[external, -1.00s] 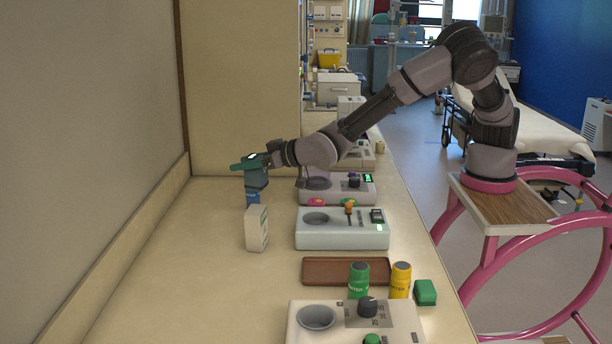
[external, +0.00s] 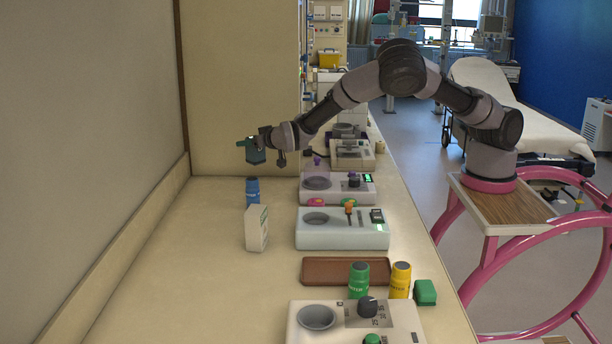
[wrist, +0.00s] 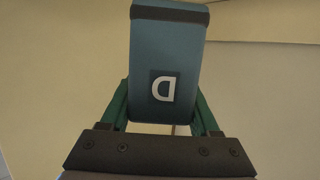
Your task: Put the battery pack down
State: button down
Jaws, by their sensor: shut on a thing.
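The battery pack is a blue-grey block with a white letter D on a dark square. It fills the upper middle of the wrist view (wrist: 167,62). My gripper (wrist: 160,108) has its green fingers closed on both sides of the pack. In the external view my gripper (external: 246,143) holds the pack (external: 256,156) in the air above the far left part of the counter (external: 215,225). The pack is clear of the counter and hangs a little tilted. Its far side is hidden.
A blue canister (external: 252,191) and a white carton (external: 257,228) stand below my gripper. Several device units, such as the grey one (external: 342,236), line the right side. A brown tray (external: 325,271) lies nearer. The counter's left part is clear.

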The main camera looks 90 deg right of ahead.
notch_tip(320, 180, down, 12)
jog(key=shift+r, duration=0.25)
dwell(0.3)
jog(key=shift+c, duration=2)
grip_release()
jog(key=shift+f, duration=0.15)
jog(key=shift+a, duration=0.15)
jog(key=v, duration=0.7)
jog(key=shift+s+r, duration=0.2)
jog(key=shift+r, duration=0.05)
jog(key=shift+a, duration=0.1)
